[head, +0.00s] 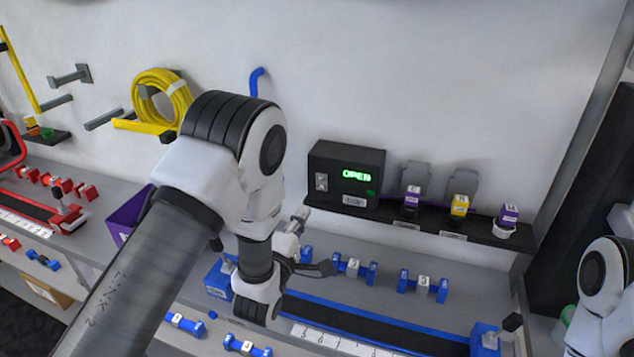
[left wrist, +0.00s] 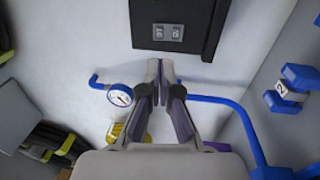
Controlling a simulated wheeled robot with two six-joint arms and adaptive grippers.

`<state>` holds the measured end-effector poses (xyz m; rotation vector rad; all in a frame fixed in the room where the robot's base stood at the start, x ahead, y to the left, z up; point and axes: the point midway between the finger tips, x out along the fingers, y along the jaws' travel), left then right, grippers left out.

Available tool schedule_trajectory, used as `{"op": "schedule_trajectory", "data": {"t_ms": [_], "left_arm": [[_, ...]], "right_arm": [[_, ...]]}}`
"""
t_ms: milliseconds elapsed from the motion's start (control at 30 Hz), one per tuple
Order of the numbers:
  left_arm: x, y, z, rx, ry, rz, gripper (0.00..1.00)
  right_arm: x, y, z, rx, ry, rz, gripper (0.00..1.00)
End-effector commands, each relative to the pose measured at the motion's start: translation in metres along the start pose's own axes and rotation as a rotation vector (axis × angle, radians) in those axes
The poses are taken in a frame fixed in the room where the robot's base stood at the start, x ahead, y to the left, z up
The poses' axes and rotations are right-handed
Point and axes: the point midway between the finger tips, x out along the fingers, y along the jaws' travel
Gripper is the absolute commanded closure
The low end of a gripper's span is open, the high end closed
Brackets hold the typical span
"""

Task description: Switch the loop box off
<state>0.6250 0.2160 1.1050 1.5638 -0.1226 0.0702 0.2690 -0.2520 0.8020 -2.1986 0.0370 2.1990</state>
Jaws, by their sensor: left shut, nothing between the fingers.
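The loop box is a black box (head: 345,177) on the wall shelf in the head view, with a lit green OPEN display. A small light rocker switch (head: 321,182) is on the left of its front. In the left wrist view the dark box (left wrist: 205,12) is at the top, with the switch (left wrist: 168,31) on its face. My left gripper (head: 302,214) is just below and left of the box, partly hidden by my arm. In the left wrist view its fingers (left wrist: 160,66) are together and empty, pointing toward the box and apart from the switch. My right gripper is out of view.
A dark shelf (head: 440,230) right of the box holds purple and yellow labelled pieces. Below are a bench with blue fittings (head: 352,267) and a ruler strip. A yellow hose coil (head: 161,98) hangs left. A gauge (left wrist: 120,95) and blue pipe (left wrist: 215,100) show in the wrist view.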

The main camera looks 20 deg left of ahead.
Motion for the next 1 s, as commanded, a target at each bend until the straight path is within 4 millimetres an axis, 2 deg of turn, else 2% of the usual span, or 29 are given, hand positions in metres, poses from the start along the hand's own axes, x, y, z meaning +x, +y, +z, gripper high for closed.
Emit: {"op": "schedule_trajectory", "data": {"t_ms": [33, 200, 433, 600, 867, 1000], "left_arm": [[0.012, 0.006, 0.000, 0.000, 0.000, 0.003, 1.00], [0.050, 0.005, 0.000, 0.000, -0.001, 0.002, 1.00], [0.090, 0.004, 0.000, 0.001, 0.000, 0.001, 1.00], [0.100, 0.001, 0.000, 0.001, 0.000, -0.001, 1.00], [0.100, 0.000, 0.000, 0.001, -0.001, -0.001, 1.00], [0.105, -0.001, 0.000, 0.001, -0.001, 0.000, 1.00]], "right_arm": [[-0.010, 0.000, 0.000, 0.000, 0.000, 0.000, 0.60], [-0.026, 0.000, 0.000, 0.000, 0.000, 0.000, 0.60], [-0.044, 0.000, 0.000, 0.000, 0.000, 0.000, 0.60], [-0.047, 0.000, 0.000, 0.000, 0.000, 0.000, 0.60], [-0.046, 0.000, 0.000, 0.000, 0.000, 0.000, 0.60], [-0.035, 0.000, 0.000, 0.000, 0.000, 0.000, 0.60]]}}
